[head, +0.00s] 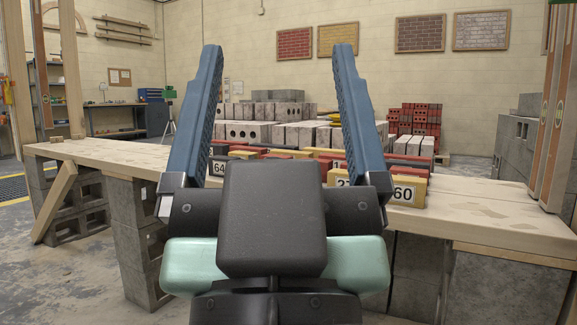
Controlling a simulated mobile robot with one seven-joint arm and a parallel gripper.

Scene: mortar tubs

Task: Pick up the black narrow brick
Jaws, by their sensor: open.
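My gripper (278,52) is open and empty, its two blue fingers pointing up in the picture and spread wide in front of the wooden bench (110,153). A cluster of red, yellow and dark bricks lies on the bench beyond and between the fingers. A dark brick (218,149) shows at the left of the cluster, close beside the left finger in the picture. I cannot tell whether it is the black narrow brick. My gripper's body and fingers hide much of the cluster.
Concrete blocks (137,220) support the bench. Levels (552,120) stand at the right. The bench's left part is clear.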

